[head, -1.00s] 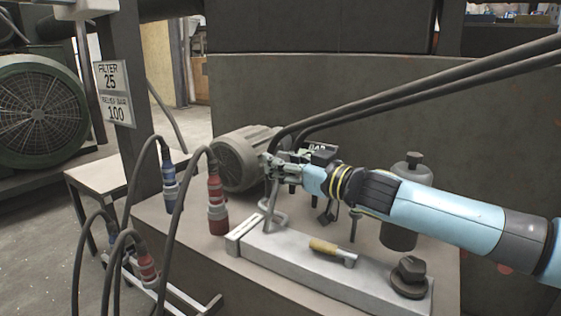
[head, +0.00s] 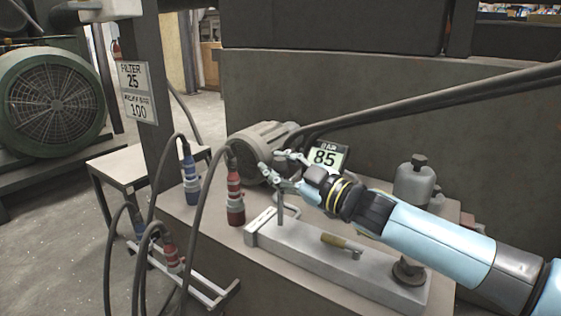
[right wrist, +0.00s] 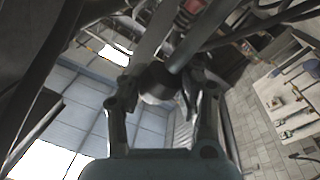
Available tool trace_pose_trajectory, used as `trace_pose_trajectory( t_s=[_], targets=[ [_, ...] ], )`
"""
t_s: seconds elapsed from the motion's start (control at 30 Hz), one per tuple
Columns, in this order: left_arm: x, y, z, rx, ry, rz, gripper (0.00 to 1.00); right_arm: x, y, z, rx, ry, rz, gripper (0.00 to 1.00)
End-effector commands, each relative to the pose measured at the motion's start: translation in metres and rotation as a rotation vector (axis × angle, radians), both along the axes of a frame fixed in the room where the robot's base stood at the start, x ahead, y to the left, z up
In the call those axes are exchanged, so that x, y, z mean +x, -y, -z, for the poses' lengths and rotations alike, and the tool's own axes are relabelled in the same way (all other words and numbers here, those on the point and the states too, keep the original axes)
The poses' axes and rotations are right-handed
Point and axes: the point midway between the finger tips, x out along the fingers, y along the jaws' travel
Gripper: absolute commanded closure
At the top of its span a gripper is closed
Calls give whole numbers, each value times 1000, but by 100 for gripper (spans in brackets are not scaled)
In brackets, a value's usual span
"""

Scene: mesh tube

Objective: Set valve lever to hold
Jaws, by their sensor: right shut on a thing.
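A long grey block (head: 325,260) lies on the bench. A short brass-coloured lever (head: 342,241) rests on its top. A thin metal rod handle (head: 281,207) rises upright near the block's left end. My right gripper (head: 271,161) is at the top of this rod, above and left of the brass lever and apart from it. In the right wrist view its fingers (right wrist: 158,95) close around a dark rod-like part, which I take to be the rod handle; the contact is partly hidden. A display (head: 326,157) behind the gripper reads 85 bar. My left gripper is not in view.
A grey motor (head: 262,150) and a red connector (head: 235,195) stand left of the gripper. A grey bottle (head: 414,183) and a dark knob (head: 409,270) are at the right. Cables hang at the left. A sign (head: 136,91) reads 25 and 100.

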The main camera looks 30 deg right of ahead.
Motion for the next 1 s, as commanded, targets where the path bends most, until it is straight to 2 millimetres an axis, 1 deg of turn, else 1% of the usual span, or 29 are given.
trace_pose_trajectory(
  t_s=[0.03, 0.37, 0.4, 0.6, 0.87, 1.0],
  targets=[
    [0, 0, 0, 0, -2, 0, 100, -1, 2, 5, -11, -9, 5, 100],
    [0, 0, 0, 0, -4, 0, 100, -2, 2, 6, -14, -10, 5, 100],
    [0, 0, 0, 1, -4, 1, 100, -2, 2, 6, -13, -10, 5, 66],
    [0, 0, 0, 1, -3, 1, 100, -1, 1, 4, -9, -6, 3, 42],
    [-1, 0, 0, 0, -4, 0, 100, -1, 0, 2, -7, -2, 2, 42],
    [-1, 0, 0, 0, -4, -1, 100, -7, 1, 2, -6, -3, 0, 42]
  ],
)
